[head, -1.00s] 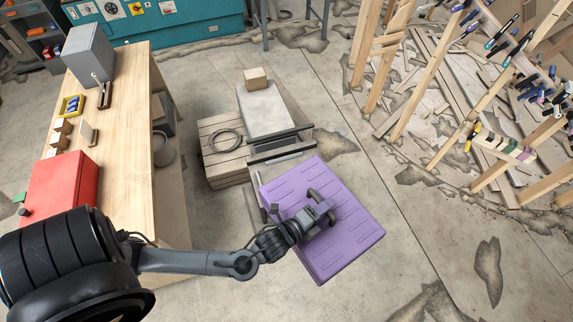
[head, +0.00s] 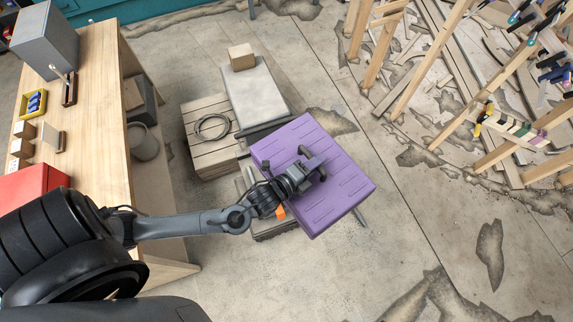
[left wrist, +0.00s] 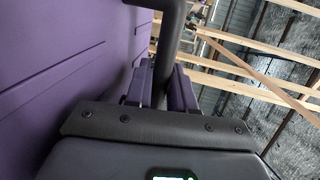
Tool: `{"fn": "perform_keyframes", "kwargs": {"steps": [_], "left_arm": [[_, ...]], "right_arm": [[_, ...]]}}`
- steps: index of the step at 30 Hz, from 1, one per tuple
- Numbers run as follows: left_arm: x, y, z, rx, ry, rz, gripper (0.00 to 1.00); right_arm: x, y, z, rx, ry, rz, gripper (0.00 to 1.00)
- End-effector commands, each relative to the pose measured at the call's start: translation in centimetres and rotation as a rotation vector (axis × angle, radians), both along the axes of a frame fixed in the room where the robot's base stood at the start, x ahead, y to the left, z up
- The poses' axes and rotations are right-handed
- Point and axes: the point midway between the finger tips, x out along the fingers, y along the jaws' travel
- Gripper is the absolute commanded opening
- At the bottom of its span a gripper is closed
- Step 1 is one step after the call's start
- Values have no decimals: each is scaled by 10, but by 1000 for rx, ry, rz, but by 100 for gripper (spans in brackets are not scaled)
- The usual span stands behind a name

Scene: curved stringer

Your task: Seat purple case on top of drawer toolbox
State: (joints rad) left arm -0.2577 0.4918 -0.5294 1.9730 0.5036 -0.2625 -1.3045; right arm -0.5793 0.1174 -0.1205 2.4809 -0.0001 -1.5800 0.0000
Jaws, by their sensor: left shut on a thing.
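The purple case (head: 345,190) is in the middle of the head view, its broad ribbed face up. My left gripper (head: 316,170) is shut on its dark handle. In the left wrist view the fingers (left wrist: 165,88) close around the dark handle (left wrist: 168,45), with the purple case face (left wrist: 60,70) at left. A low grey and dark object with an orange part (head: 281,213) shows from under the case; it may be the drawer toolbox, but the case hides most of it. I cannot tell whether they touch. My right gripper is not in view.
A grey flat-topped unit (head: 258,95) with a small cardboard box (head: 242,57) stands behind the case. A slatted wooden crate (head: 210,150) with a cable coil is to its left. The workbench (head: 85,130) is at left, a timber rack at right. Floor at front right is clear.

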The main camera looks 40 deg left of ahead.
Motion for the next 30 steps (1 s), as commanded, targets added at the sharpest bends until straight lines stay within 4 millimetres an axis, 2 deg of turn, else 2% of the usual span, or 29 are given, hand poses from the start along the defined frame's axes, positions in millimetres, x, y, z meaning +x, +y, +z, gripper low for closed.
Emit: {"fn": "perform_keyframes", "kwargs": {"steps": [1,3,18,30], "left_arm": [[6,0,-16,2,-12,-18,0],[12,-1,-30,2,-12,-47,0],[47,-6,-126,3,-12,-253,0],[65,-3,-206,4,-12,-409,0]], "right_arm": [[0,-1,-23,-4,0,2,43],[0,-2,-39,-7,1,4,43],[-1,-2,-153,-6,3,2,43],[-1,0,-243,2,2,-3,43]]}}
